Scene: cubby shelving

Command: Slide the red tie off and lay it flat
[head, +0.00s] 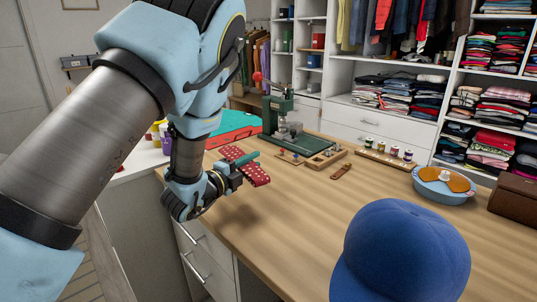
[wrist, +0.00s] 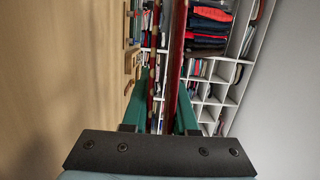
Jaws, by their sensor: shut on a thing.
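The red tie (head: 255,174) with pale dots is in my gripper (head: 243,163), above the left part of the wooden table (head: 300,215). My gripper is shut on it, with a length of tie showing on both sides of the teal fingers. In the wrist view, red strips of the tie (wrist: 177,50) run up between the green fingers of my gripper (wrist: 160,108). The tie looks clear of the table, with a shadow below. Parts of it are hidden by the fingers.
A blue cap (head: 402,255) stands at the front right. A green machine (head: 278,115), a wooden tray (head: 325,157), spools (head: 393,152), a blue dish (head: 441,186) and a brown box (head: 515,205) line the back. The table's middle is clear.

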